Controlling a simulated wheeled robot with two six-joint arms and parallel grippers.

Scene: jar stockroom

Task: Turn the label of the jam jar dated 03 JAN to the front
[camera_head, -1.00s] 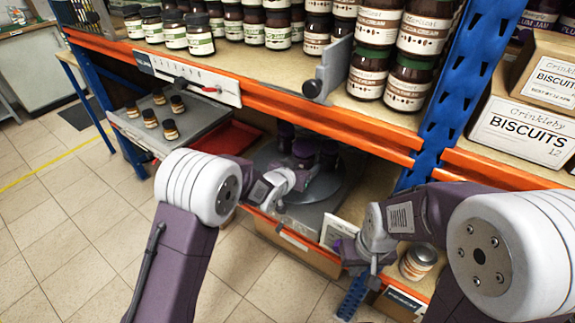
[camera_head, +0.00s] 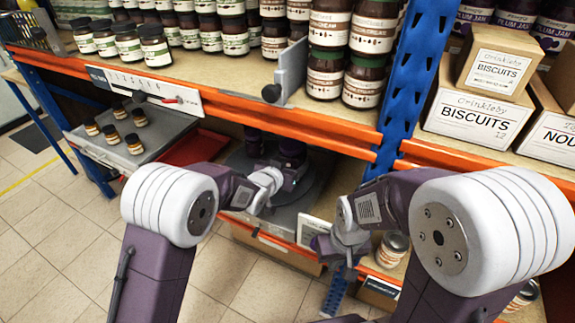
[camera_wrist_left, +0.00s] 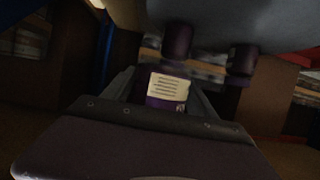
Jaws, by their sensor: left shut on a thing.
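In the left wrist view, a dark purple jar with a cream label of small printed lines (camera_wrist_left: 169,86) stands between the fingers of my left gripper (camera_wrist_left: 162,93). The gripper is shut on it. No date can be read. Two other dark jars (camera_wrist_left: 178,42) (camera_wrist_left: 241,65) are beyond it, by a grey disc (camera_wrist_left: 222,18). In the head view my left gripper (camera_head: 286,182) reaches into the lower shelf, at the purple-lidded jars (camera_head: 292,148) on the round grey turntable (camera_head: 312,192). My right gripper (camera_head: 350,271) hangs in front of the shelf; its fingers are unclear.
Above are an orange shelf beam (camera_head: 330,138) and a blue upright (camera_head: 405,85). A grey tray (camera_head: 160,135) with several small jars is at left. A white card (camera_head: 313,229) and an orange-labelled jar (camera_head: 392,249) are near my right gripper.

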